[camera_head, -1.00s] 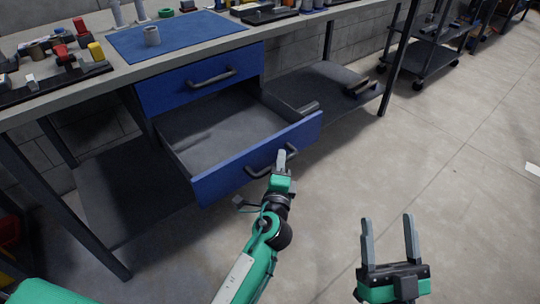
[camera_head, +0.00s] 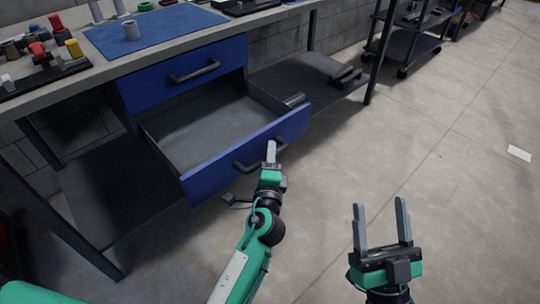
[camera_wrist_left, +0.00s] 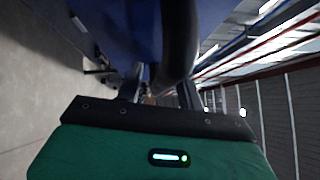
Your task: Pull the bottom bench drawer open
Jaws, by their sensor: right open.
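The bottom bench drawer (camera_head: 245,160) is a blue-fronted grey tray standing well out from the bench, its empty inside in view. Its dark bar handle (camera_head: 246,170) is on the front. My left gripper (camera_head: 271,152) is at the right part of this handle. In the left wrist view, the dark handle (camera_wrist_left: 180,40) rises between its partly closed fingers (camera_wrist_left: 160,88), which look shut on it; the exact contact is hidden. My right gripper (camera_head: 382,225) is open and empty over the floor at the right.
The blue top drawer (camera_head: 185,78) is closed above it. The bench top (camera_head: 120,68) carries a blue mat (camera_head: 155,30) and several small parts. A lower shelf (camera_head: 300,75) and a dark cart (camera_head: 405,45) stand further right. The floor before the drawer is clear.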

